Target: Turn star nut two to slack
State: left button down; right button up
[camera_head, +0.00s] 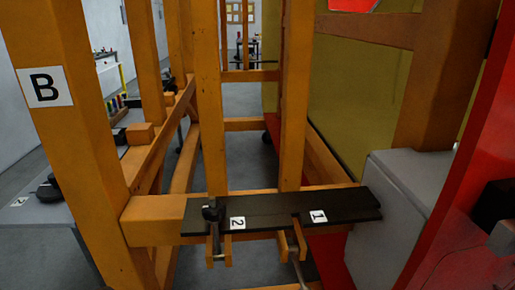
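Star nut two (212,211) is a small black knob at the left end of a dark plate (268,208), beside the white label "2" (238,223). It sits on top of a bolt (216,240) that runs down in front of the plate between small wooden blocks. Which way the nut is turned, and how tight it is, is too small to tell. A second bolt (297,265) hangs tilted below label "1" (318,216), with no nut visible at the plate there. Neither of my grippers can be made out in the view.
The plate lies on a wooden crossbeam (150,222) between upright posts. A thick post labelled "B" (62,120) stands at the left. A grey block (395,210) and a red panel (455,200) close off the right. Open floor shows behind the frame.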

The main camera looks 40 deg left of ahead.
aim_at(214, 215)
jog(key=l+u, duration=0.2)
jog(key=u, duration=1.45)
jog(key=k+j, duration=0.05)
jog(key=j, duration=0.05)
